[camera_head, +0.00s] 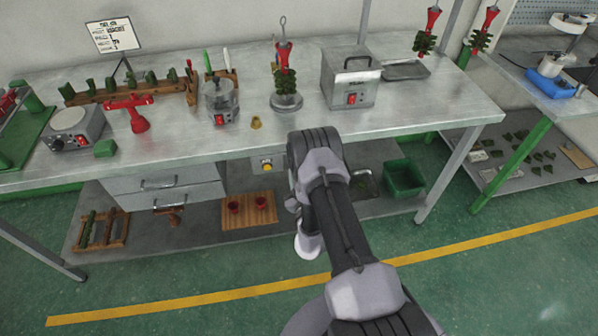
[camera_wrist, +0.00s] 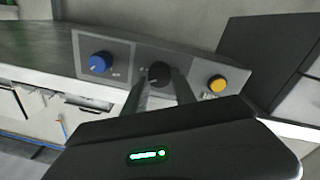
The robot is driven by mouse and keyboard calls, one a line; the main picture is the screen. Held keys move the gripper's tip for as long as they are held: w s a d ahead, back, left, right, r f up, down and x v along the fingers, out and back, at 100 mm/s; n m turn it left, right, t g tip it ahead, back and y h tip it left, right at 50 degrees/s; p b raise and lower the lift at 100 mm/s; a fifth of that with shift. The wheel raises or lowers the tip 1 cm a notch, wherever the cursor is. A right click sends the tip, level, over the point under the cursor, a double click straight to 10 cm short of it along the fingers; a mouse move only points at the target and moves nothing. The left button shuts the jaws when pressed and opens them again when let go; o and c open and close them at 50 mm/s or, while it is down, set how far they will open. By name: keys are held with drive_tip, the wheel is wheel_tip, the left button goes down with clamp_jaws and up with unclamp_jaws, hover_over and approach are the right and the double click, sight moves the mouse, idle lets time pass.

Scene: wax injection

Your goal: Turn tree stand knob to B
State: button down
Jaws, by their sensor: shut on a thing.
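In the wrist view a grey control panel (camera_wrist: 128,60) carries a blue knob (camera_wrist: 100,62), a black knob (camera_wrist: 159,71) and a yellow button (camera_wrist: 217,83). My gripper (camera_wrist: 161,86) is shut on the black knob, one finger on each side. Marks near the knobs are too small to read, so I cannot tell which position the black knob points to. In the head view the panel hangs under the table's front edge, with its yellow button (camera_head: 266,166) showing; my arm hides the knobs and fingers. The tree stand (camera_head: 286,101) on the table holds a red and green wax tree (camera_head: 285,80).
A grey heated box (camera_head: 349,78), a small pot (camera_head: 220,101) and a brass piece (camera_head: 256,122) stand on the metal table. Drawers (camera_head: 165,187) lie left of the panel. A green bin (camera_head: 404,178) sits on the lower shelf. The floor in front is open.

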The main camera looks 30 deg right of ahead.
drive_tip(key=shift+w+d+r+m+p, duration=0.1)
drive_tip(key=shift+r+m+p, duration=0.1)
drive_tip(key=shift+m, duration=1.65)
drive_tip(key=shift+r+m+p, duration=0.1)
drive_tip(key=shift+m+p, duration=0.05)
drive_tip(key=shift+m, duration=1.7)
drive_tip(key=c, duration=1)
unclamp_jaws()
drive_tip(key=shift+f, duration=0.15)
